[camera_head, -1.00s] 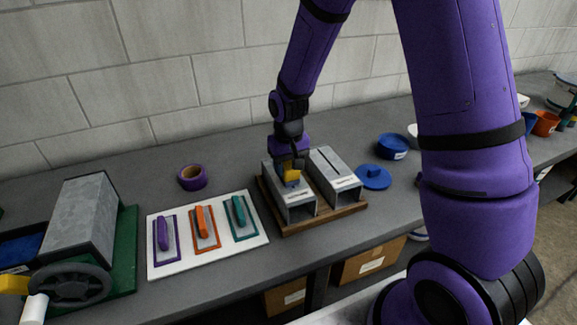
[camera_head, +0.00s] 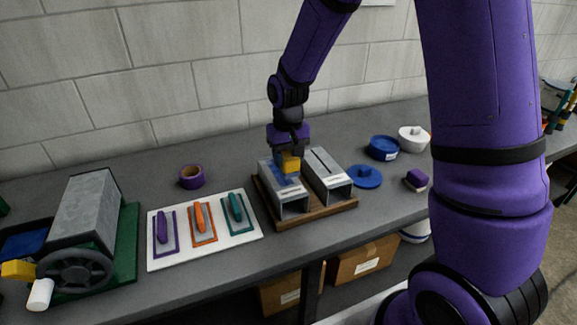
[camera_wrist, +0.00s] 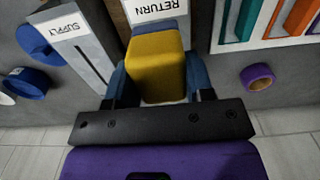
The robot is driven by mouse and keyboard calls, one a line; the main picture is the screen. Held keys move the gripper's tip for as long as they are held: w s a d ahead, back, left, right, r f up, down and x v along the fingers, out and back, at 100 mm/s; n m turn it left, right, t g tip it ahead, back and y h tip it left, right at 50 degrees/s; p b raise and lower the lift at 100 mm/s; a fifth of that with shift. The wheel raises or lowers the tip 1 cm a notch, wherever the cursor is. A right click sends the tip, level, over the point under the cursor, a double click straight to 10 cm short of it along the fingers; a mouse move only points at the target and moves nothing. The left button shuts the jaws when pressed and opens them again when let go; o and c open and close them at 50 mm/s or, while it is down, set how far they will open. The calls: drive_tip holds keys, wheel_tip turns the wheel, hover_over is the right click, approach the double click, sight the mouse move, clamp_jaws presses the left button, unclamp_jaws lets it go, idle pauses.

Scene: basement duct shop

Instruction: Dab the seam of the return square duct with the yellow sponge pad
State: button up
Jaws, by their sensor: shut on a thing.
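My gripper (camera_head: 286,168) is shut on the yellow sponge pad (camera_head: 291,161), one blue finger on each side of it in the wrist view (camera_wrist: 158,65). The pad is over the top of the left grey square duct (camera_head: 292,203), whose white label reads RETURN in the wrist view (camera_wrist: 157,10). Pad and fingers hide much of that top, including its seam. I cannot tell whether the pad touches the duct. The supply duct (camera_head: 329,183) stands just right, with a dark slit along its top. Both rest on a wooden base (camera_head: 318,214).
A white board (camera_head: 160,261) with purple, orange and teal trowels lies to the left, with a purple tape roll (camera_head: 191,177) behind. A handwheel machine (camera_head: 76,270) stands far left.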

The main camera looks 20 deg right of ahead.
sight(288, 154)
drive_tip(key=shift+r, duration=1.55)
